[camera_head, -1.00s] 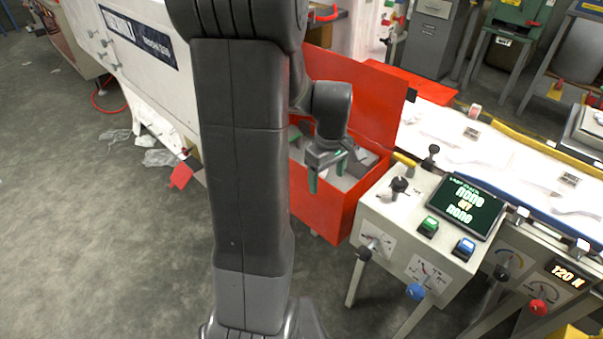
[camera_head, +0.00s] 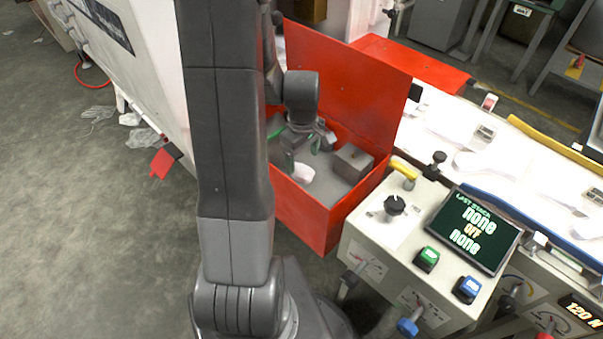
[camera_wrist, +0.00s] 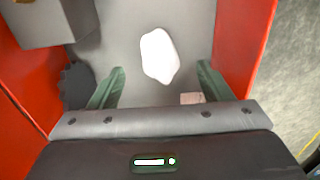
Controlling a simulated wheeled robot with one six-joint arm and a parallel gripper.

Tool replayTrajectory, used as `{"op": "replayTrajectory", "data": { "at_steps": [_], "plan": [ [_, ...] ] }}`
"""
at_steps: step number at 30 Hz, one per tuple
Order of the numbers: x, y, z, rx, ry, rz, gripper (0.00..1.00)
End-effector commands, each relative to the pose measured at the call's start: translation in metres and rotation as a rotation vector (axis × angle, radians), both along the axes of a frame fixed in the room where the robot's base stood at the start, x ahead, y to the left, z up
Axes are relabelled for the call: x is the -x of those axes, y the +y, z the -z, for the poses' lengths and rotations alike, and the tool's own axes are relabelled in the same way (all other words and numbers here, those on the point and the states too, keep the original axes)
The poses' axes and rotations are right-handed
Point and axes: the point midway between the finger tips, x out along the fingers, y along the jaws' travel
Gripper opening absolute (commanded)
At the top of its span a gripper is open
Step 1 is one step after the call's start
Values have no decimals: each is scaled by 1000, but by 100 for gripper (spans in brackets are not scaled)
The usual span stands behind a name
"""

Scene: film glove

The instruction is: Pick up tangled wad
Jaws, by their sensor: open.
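A white, smooth-edged lump (camera_wrist: 158,56), which looks like the wad, lies on the grey floor of the red bin (camera_head: 312,222). It also shows in the head view (camera_head: 303,173). My gripper (camera_wrist: 160,85) is open, with its two green fingers apart. In the wrist view the lump shows between and just beyond the fingertips. I cannot tell its height below them. No contact shows. In the head view my gripper (camera_head: 301,160) is inside the bin, close to the lump.
A grey box (camera_head: 352,164) stands in the bin's right corner. A dark toothed piece (camera_wrist: 76,86) lies by the left finger. The bin's red walls stand close on both sides. A control console (camera_head: 425,235) is right of the bin. Clear bags (camera_head: 100,112) lie on the floor.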

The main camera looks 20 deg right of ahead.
Motion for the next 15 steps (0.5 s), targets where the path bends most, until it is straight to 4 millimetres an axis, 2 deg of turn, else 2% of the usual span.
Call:
{"op": "replayTrajectory", "data": {
  "at_steps": [4,12,15],
  "plan": [
    [-1,1,12,-1,1,-1,72],
    [-3,2,48,-1,1,0,72],
    [-3,2,53,0,0,0,72]
  ]
}}
